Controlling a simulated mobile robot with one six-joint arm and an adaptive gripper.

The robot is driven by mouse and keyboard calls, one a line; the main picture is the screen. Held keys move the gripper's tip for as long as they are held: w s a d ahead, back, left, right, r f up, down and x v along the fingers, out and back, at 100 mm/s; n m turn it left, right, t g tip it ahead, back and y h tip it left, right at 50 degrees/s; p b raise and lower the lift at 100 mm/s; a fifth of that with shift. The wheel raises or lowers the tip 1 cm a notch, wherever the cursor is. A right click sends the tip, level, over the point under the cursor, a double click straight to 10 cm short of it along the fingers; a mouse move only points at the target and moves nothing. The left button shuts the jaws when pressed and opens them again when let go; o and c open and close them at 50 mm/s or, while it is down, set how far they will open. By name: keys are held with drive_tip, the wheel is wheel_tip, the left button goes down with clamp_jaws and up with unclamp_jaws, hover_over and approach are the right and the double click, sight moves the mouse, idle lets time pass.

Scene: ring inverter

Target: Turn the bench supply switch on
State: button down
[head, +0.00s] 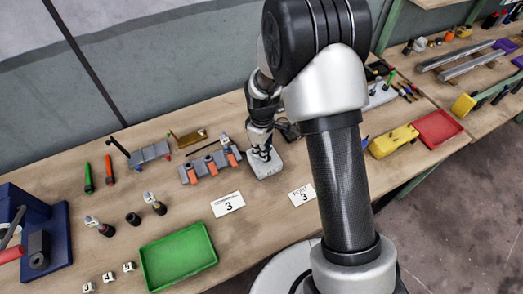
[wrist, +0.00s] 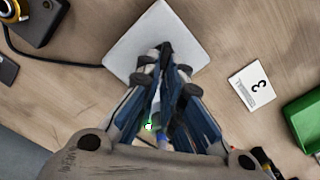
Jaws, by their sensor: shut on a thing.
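The pale square switch box (head: 268,172) stands on the bench, below my gripper (head: 260,152). In the wrist view the box (wrist: 125,45) lies under the fingertips, with a black cable leaving its left side. My gripper (wrist: 163,75) points down at the middle of the box. Its fingers are closed together around a dark part there, which looks like the switch (wrist: 166,48). The fingers hide most of it, so its position, on or off, cannot be told.
A card marked 3 (wrist: 256,86) lies right of the box in the wrist view. A green tray (head: 180,257) is at the front left. A grey fixture with orange parts (head: 212,166) stands close left of the box. A yellow case (head: 394,141) and red tray (head: 438,129) are to the right.

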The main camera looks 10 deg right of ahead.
drive_tip(key=m, duration=0.6)
drive_tip(key=shift+w+d+m, duration=0.25)
drive_tip(key=shift+d+m, duration=0.05)
drive_tip(key=shift+d, duration=0.05)
idle(0.5)
drive_tip(key=c, duration=1.7)
unclamp_jaws()
wheel_tip(320, 180, up, 12)
drive_tip(key=shift+r, duration=0.1)
